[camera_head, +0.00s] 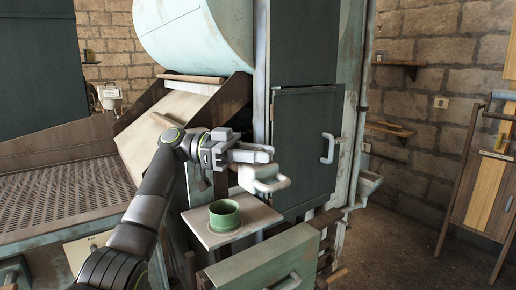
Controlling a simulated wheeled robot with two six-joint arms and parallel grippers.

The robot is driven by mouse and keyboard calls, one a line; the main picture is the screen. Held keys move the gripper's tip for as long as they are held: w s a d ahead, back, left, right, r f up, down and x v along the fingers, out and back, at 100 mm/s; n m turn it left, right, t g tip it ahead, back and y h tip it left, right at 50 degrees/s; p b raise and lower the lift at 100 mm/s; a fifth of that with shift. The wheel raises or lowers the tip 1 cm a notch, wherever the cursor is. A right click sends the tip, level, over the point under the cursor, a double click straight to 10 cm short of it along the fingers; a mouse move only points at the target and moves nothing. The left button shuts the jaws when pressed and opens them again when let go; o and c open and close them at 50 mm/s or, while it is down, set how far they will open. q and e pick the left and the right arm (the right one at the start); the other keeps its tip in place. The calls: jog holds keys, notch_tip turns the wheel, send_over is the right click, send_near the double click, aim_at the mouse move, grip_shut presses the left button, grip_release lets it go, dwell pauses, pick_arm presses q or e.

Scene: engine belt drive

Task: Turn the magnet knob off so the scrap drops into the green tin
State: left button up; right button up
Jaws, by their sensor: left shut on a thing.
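The green tin (224,217) stands upright on a small pale shelf (261,218) below my left gripper. My left gripper (266,157) reaches in from the left, above and a little right of the tin. It is shut on a pale handle-like part (267,182) in front of the dark machine; the fingers hide part of it. I cannot tell whether this part is the magnet knob. I cannot make out the scrap or the magnet. The inside of the tin looks empty from here, but it is small in view. My right gripper is not in view.
A dark cabinet door (303,130) with a pale handle (328,148) stands right of my gripper. A large pale drum (195,38) is above, with a perforated bed (70,195) at left. A green drawer-like box (265,265) sits in front. Floor at right is clear.

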pick_arm(q)
jog(key=shift+m+g+y+p, duration=0.8)
jog(key=shift+m+g+p, duration=0.4)
jog(key=shift+g+p, duration=0.4)
jog(key=shift+m+g+p, duration=0.3)
jog(key=shift+g+p, duration=0.1)
jog(key=shift+g, duration=0.1)
jog(key=shift+f+y, duration=0.15)
jog(key=shift+y, duration=0.15)
jog(key=o, duration=1)
jog(key=shift+c, duration=0.2)
